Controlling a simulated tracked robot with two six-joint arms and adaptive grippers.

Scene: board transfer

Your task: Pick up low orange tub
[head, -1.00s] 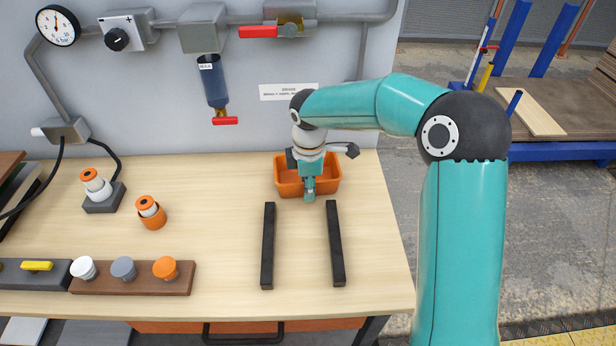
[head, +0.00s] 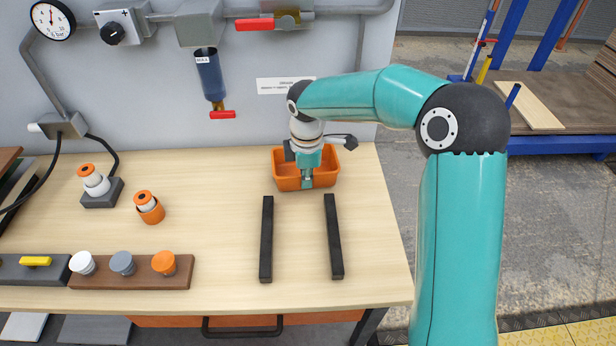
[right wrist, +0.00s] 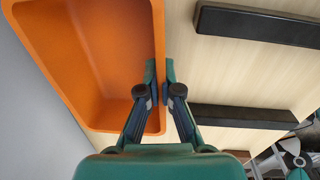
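The low orange tub (head: 325,178) stands at the back of the wooden table, close to the grey panel, and looks empty. In the right wrist view the tub (right wrist: 100,65) fills the left side. My right gripper (head: 307,184) is at the tub's front wall, pointing down. In the right wrist view its fingers (right wrist: 159,76) are close together with the tub's wall between them, one finger inside and one outside. It looks shut on that wall. The tub appears to rest on the table. My left gripper is out of view.
Two black bars (head: 267,240) (head: 334,237) lie on the table (head: 225,210) in front of the tub. An orange cup with a white piece (head: 149,207) and a brown board with knobs (head: 190,273) are to the left. A blue cylinder (head: 210,75) hangs on the panel.

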